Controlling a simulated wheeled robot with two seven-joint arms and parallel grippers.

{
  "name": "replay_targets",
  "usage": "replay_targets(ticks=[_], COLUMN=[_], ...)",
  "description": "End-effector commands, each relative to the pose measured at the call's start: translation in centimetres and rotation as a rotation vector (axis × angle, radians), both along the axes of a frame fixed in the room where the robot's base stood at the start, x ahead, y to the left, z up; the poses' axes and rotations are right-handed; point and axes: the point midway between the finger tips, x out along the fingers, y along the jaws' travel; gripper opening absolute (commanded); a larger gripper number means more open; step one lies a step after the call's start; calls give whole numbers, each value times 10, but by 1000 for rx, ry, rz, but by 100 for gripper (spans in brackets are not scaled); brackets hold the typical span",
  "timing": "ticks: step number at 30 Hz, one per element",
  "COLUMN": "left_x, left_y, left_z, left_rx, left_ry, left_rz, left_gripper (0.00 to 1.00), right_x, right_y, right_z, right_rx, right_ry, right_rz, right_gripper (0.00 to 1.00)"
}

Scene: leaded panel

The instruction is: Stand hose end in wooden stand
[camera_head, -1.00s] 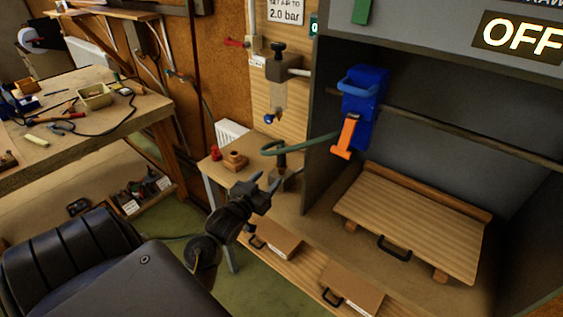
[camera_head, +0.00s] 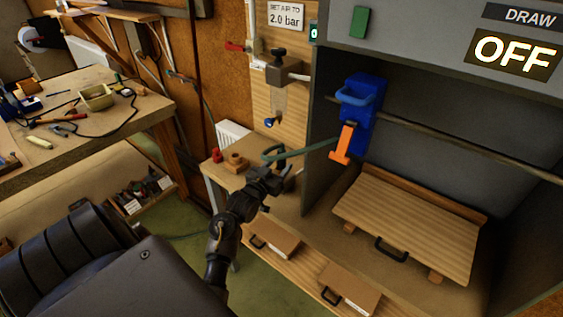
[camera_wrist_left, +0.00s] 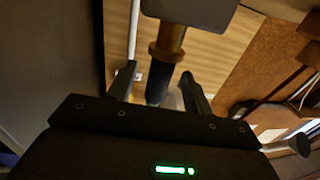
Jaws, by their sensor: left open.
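A green hose (camera_head: 307,150) runs from the blue case under the hood to a dark hose end beside my left gripper. In the left wrist view the hose end (camera_wrist_left: 160,78) is a black cylinder with a brownish collar, lying between the two fingers. My left gripper (camera_head: 277,172) is open around or just short of it; I cannot tell whether the fingers touch it. The gripper partly hides the hose end in the head view. A small wooden stand (camera_head: 236,161) is on the bench, left of the gripper. My right gripper is out of view.
A red knob (camera_head: 216,155) sits beside the stand. The hood's dark side wall (camera_head: 322,150) rises right of the gripper. A slatted board (camera_head: 410,225) lies inside the hood. A regulator (camera_head: 284,68) hangs above. Drawers (camera_head: 275,240) sit below the bench top.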

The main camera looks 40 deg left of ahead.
Motion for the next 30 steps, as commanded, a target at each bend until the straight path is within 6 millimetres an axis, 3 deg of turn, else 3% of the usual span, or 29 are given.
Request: replay_targets(ticks=[1, 6, 14, 26, 30], left_x=[7, 24, 26, 26, 26], left_y=[3, 6, 6, 6, 6], left_z=[4, 1, 0, 0, 0], left_rx=[-3, -1, 1, 1, 1], left_ry=[-1, 1, 0, 1, -1], left_rz=[0, 0, 0, 0, 0], left_gripper=[51, 51, 51, 0, 0], right_x=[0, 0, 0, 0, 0], right_y=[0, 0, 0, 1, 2], right_z=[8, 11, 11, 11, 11], right_rx=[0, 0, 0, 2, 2], right_ry=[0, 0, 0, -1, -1], right_rz=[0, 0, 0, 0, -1], right_gripper=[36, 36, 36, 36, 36])
